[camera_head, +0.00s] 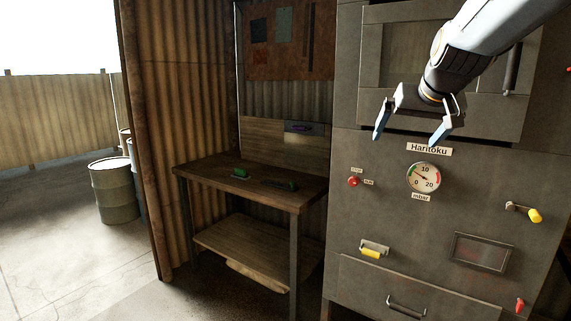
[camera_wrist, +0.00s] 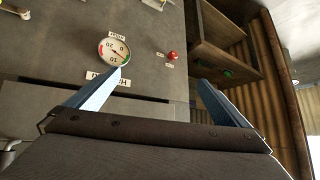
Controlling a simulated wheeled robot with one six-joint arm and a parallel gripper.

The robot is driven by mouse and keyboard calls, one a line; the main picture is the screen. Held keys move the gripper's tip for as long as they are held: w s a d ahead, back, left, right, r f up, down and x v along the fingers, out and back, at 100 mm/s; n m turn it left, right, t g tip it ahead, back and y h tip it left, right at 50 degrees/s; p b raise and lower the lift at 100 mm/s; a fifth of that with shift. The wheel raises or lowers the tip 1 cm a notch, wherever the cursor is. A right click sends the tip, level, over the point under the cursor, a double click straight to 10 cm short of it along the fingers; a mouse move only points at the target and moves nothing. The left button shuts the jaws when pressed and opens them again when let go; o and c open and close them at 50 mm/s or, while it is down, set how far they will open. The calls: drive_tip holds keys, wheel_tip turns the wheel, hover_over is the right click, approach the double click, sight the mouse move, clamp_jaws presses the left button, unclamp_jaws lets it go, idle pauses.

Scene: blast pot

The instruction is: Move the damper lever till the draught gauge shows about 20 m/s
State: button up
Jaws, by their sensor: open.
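A round gauge (camera_head: 423,177) is on the front of a grey metal cabinet (camera_head: 345,205), under a Haritoku plate. Its face shows 0, 10 and 20 and the plate below seems to read mbar. The needle points to the upper left, below 10. The gauge also shows in the wrist view (camera_wrist: 114,51). A yellow-ended lever (camera_head: 534,215) sticks out at the right and a yellow handle (camera_head: 371,252) is at the lower left; I cannot tell which is the damper lever. My gripper (camera_head: 408,139) is open and empty, in front of the cabinet above the gauge.
A red button (camera_head: 353,181) is left of the gauge. A dark window (camera_head: 481,252), a drawer handle (camera_head: 406,306) and a red knob (camera_head: 520,304) are lower down. A wooden bench (camera_head: 225,178) with green-handled tools stands left. A drum (camera_head: 113,190) is outside on open floor.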

drive_tip(key=s+a+f+g, duration=0.2)
drive_tip(key=s+f, duration=0.2)
drive_tip(key=f, duration=0.3)
drive_tip(key=s+a+f+n+g, duration=0.1)
drive_tip(key=s+a+f, duration=0.15)
drive_tip(key=f, duration=0.45)
drive_tip(key=s+a+f+g, duration=0.2)
drive_tip(key=s+f, duration=0.2)
drive_tip(key=f, duration=0.3)
drive_tip(key=s+a+f+n+g, duration=0.1)
drive_tip(key=s+a+f+g, duration=0.2)
drive_tip(key=s+f, duration=0.8)
drive_tip(key=s, duration=0.3)
drive_tip(key=shift+f+y, duration=0.3)
drive_tip(key=shift+a, duration=0.1)
drive_tip(key=shift+c, duration=0.3)
